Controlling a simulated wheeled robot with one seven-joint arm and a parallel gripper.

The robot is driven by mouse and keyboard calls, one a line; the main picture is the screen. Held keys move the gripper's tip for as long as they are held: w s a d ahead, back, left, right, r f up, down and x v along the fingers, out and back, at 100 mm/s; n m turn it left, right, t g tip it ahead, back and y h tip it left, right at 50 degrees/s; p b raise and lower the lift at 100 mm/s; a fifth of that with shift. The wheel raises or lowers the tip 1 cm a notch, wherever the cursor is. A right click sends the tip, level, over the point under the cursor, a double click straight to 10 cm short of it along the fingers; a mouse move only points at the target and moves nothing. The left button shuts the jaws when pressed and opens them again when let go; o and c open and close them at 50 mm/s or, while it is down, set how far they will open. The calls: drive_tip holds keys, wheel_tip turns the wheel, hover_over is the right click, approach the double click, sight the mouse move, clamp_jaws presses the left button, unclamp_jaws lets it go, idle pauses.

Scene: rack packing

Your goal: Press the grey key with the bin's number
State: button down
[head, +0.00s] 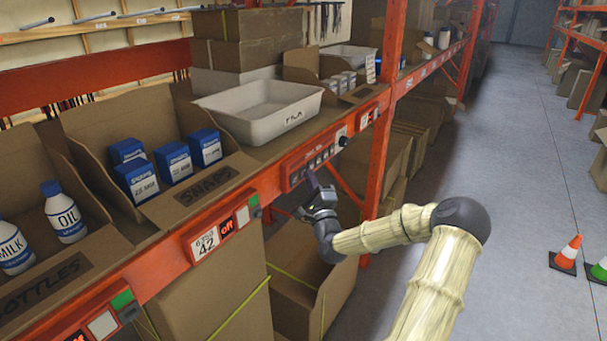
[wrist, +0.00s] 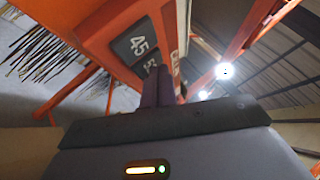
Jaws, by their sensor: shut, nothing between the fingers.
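A red key panel (head: 315,160) with a row of small keys is fixed to the orange shelf beam, below the white tray (head: 262,118). In the wrist view a dark grey key marked 45 (wrist: 137,42) shows on the beam. A second key (wrist: 151,66) beside it is partly hidden by my fingers. My gripper (head: 312,182) is shut and empty, with its fingertips close to the panel's lower edge; it also shows in the wrist view (wrist: 160,75). I cannot tell whether the tips touch a key. A tag reading 42 (head: 205,244) sits below the SNAPS bin (head: 190,200).
A red display (head: 226,228) stands beside the 42 tag. The SNAPS bin holds several blue boxes (head: 173,160). Bottles (head: 64,215) stand in the left bin. An orange rack post (head: 385,110) is just right of the panel. Cones (head: 567,253) stand on the open aisle floor.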

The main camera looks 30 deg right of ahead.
drive_tip(key=shift+w, duration=0.15)
idle(0.5)
drive_tip(key=shift+s+d, duration=0.25)
drive_tip(key=shift+s, duration=0.55)
drive_tip(key=s, duration=0.1)
drive_tip(key=s+d, duration=0.1)
drive_tip(key=s, duration=0.1)
drive_tip(key=s+d, duration=0.1)
drive_tip(key=shift+s, duration=0.3)
drive_tip(key=shift+a, duration=0.1)
idle(0.7)
